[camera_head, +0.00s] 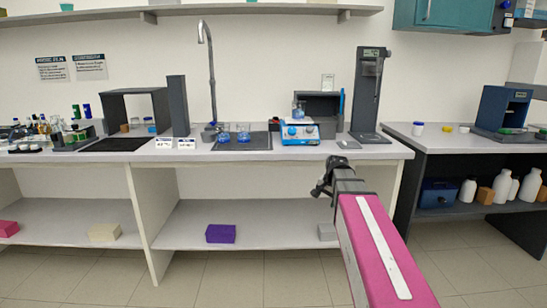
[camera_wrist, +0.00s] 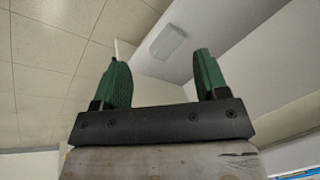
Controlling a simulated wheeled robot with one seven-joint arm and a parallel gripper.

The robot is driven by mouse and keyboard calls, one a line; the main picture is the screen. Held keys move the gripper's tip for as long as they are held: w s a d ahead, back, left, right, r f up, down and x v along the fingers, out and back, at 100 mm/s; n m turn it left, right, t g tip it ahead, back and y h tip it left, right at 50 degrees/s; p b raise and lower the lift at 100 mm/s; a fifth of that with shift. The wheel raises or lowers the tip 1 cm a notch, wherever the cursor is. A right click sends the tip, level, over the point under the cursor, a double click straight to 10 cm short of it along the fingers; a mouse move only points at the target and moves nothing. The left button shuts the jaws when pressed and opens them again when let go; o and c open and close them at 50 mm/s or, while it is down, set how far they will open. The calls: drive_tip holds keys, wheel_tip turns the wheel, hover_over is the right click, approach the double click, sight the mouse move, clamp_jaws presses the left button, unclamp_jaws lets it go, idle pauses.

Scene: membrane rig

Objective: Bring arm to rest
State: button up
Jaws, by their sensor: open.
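My arm, with a pink link, reaches forward from the lower right in the head view. My gripper (camera_head: 322,188) is at its far end, in front of the bench and a little below the worktop. In the wrist view my gripper (camera_wrist: 160,85) shows two green fingers spread wide apart.
The grey bench worktop (camera_head: 258,154) carries a blue-and-white device (camera_head: 299,132), a tall dark stand (camera_head: 368,90), a faucet (camera_head: 211,75) and glassware. A purple box (camera_head: 221,233) lies on the lower shelf. The floor (camera_head: 225,285) in front is clear.

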drive_tip(key=s+a+f+n+g+h, duration=0.1)
drive_tip(key=s+f+n, duration=0.6)
drive_tip(key=s+f, duration=1.2)
drive_tip(key=shift+s+a+f+n+g, duration=0.2)
drive_tip(key=shift+a+f+n+g, duration=0.1)
drive_tip(key=shift+a+g, duration=0.7)
